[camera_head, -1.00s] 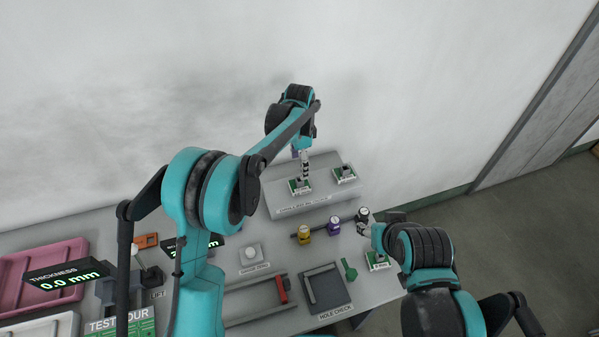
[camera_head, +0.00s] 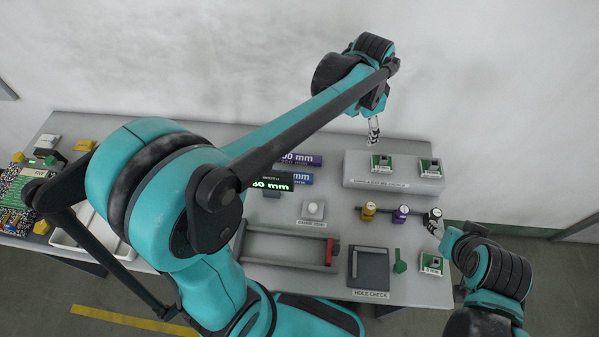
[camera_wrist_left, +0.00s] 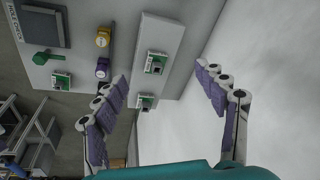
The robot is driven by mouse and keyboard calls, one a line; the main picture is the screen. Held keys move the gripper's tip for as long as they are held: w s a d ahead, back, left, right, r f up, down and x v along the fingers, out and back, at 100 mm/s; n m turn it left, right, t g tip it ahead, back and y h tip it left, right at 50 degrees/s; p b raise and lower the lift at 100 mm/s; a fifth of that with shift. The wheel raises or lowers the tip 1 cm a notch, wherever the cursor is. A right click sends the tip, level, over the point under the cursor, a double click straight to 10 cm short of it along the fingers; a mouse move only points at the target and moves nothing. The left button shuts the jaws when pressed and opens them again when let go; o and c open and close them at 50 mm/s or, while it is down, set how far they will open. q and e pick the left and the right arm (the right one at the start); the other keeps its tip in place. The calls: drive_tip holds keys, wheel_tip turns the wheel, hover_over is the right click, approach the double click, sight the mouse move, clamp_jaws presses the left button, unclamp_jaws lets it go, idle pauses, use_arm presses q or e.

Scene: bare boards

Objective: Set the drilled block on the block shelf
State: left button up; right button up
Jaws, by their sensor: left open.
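The block shelf (camera_head: 365,182) is a low grey raised box at the back right of the table. A similar block (camera_head: 432,263) is on a pad at the table's front right. I cannot tell holes in any of them. My left gripper (camera_head: 373,132) is above and behind the shelf's left end, apart from it. In the left wrist view its jaws (camera_wrist_left: 165,98) are open and empty. My right gripper (camera_head: 436,226) is beside a black-topped knob; its jaws are too small to read.
Yellow (camera_head: 368,210) and purple (camera_head: 401,213) knobs stand on a dark bar before the shelf. A hole-check tray (camera_head: 367,268), a green-handled tool (camera_head: 399,262) and a rail frame with a red piece (camera_head: 329,251) lie in front. Thickness displays stand left of the shelf.

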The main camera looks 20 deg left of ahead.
use_arm(q)
drive_tip(key=s+a+f+n+t, duration=0.1)
drive_tip(key=s+a+n, duration=0.3)
drive_tip(key=s, duration=0.5)
drive_tip(key=s+a+f+n+t, duration=0.1)
drive_tip(key=s+a+n+t, duration=0.2)
drive_tip(key=s, duration=0.7)
drive_tip(key=shift+a+f+n+t, duration=0.3)
drive_tip(key=shift+a+f+n, duration=0.05)
drive_tip(key=shift+a+n, duration=0.7)
drive_tip(key=shift+s, duration=0.1)
